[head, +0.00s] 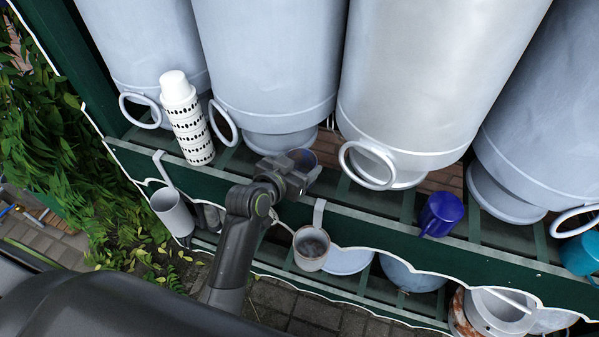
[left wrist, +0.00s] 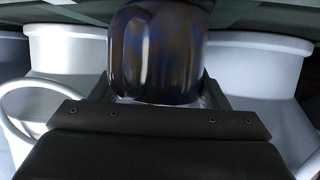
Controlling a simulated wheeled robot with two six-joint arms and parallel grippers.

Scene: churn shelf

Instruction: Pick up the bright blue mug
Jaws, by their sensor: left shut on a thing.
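A bright blue mug (head: 441,213) stands on the shelf right of centre in the head view, with no gripper near it. My left gripper (head: 303,172) is at the shelf's front, left of that mug. It is shut on a dark blue vessel with brown patches (left wrist: 158,50), which fills the space between the fingers in the left wrist view. In the head view the gripper hides most of this vessel, and I cannot tell whether it is off the shelf. My right gripper is not in view.
Large pale metal churns (head: 440,75) stand along the shelf behind the gripper. A white patterned stack (head: 188,125) is to the left, and a teal mug (head: 579,254) at the far right. Grey mugs (head: 311,249) hang at the shelf's front edge.

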